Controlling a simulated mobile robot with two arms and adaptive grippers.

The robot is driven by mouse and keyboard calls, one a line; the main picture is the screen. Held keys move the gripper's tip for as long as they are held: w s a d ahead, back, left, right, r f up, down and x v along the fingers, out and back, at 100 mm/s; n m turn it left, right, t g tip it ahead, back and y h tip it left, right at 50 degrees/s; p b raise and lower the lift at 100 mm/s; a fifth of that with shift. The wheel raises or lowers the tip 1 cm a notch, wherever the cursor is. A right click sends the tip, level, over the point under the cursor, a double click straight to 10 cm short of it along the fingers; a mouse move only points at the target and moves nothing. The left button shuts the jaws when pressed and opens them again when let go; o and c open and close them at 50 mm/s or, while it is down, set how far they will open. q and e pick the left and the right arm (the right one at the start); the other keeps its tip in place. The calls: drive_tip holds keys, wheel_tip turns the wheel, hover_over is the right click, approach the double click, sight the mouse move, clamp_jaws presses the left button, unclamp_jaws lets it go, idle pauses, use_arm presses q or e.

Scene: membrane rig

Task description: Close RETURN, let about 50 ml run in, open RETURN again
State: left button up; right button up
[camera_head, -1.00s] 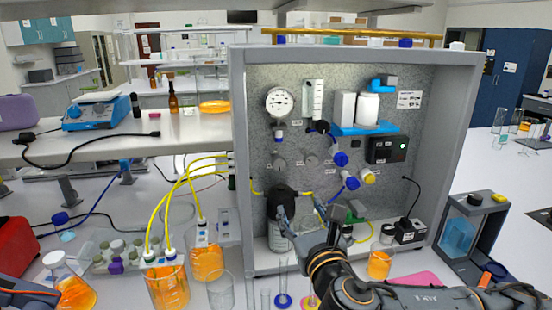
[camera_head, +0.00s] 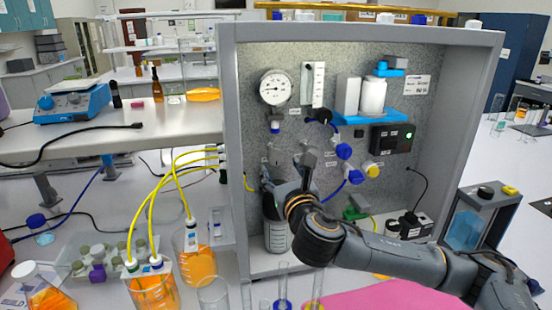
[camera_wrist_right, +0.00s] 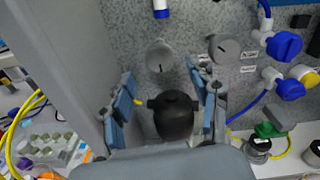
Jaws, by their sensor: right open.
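Two grey knobs sit on the speckled panel in the right wrist view: a rounded one (camera_wrist_right: 160,55) on the left and one with a dark slot (camera_wrist_right: 224,48) on the right. I cannot read which label says RETURN. My right gripper (camera_wrist_right: 162,82) is open, its blue-padded fingers pointing at the panel either side of the left knob's lower area. A black cap (camera_wrist_right: 175,115) lies between the fingers, apart from them. In the head view the right gripper (camera_head: 274,168) covers much of the left knob area. Its vessel (camera_head: 277,237) stands below. My left gripper is out of view.
Yellow tubes (camera_head: 157,190) run from the rig to a front beaker (camera_head: 152,292) and a rear beaker (camera_head: 198,266) of orange liquid. An empty beaker (camera_head: 212,293) and narrow cylinders stand in front. Blue valves (camera_head: 343,151) and a black controller (camera_head: 391,140) are right of my gripper.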

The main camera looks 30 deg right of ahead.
sight(277, 160)
drive_tip(key=x, duration=0.4)
drive_tip(key=shift+w+r+p, duration=0.1)
drive_tip(key=shift+r+p, duration=0.05)
drive_tip(key=shift+p, duration=0.25)
drive_tip(key=shift+w+d, duration=0.2)
drive_tip(key=shift+w, duration=0.45)
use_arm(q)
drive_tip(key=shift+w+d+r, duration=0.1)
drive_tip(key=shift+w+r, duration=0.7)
use_arm(e)
drive_tip(key=shift+c, duration=0.3)
drive_tip(key=c, duration=1.1)
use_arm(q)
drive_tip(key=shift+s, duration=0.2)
